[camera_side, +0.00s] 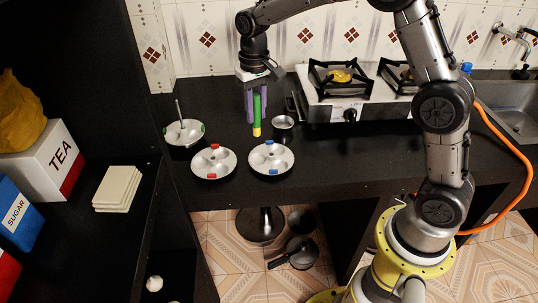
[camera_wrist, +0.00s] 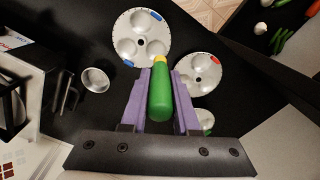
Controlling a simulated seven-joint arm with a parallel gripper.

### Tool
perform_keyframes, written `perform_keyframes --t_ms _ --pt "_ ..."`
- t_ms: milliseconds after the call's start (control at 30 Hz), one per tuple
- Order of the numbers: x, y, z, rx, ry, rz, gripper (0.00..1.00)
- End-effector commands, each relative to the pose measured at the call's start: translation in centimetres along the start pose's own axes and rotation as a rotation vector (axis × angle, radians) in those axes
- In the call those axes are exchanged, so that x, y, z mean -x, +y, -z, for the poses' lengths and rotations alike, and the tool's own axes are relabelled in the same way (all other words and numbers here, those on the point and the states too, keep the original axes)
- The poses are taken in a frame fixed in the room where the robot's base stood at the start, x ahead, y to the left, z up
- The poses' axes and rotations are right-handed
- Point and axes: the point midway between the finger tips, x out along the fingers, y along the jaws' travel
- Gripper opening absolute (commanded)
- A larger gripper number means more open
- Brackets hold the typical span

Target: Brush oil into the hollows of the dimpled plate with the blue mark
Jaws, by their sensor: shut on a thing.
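My gripper (camera_side: 257,100), with purple fingers, is shut on a green brush (camera_side: 257,108) with a yellow tip. The brush points down, its tip just behind the blue-marked plate and left of a small metal cup (camera_side: 283,127). Whether the tip touches the counter is unclear. The dimpled plate with blue marks (camera_side: 254,158) lies flat at the counter's front. In the wrist view the brush (camera_wrist: 160,98) lies between the fingers (camera_wrist: 159,100), its tip near the edge of the blue-marked plate (camera_wrist: 122,35). The cup (camera_wrist: 95,80) is left of it. Oil is not discernible.
A red-marked dimpled plate (camera_side: 213,174) lies left of the blue-marked one. A green-marked plate (camera_side: 172,135) with a thin rod standing in it is farther back. A stove (camera_side: 322,108) stands to the right. The counter (camera_side: 345,155) is clear right of the plates.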

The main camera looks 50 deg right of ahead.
Motion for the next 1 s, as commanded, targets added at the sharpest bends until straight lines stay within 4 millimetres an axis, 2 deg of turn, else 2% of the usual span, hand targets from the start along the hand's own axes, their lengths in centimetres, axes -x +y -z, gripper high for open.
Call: perform_keyframes --t_ms 500,800,1000 --pt "-0.1 0.0 0.0 -0.003 0.0 0.0 0.0" --pt "-4.2 0.7 1.2 -0.002 -0.002 -0.001 0.0" --pt "-5.5 0.8 1.3 -0.002 -0.001 -0.001 0.0"
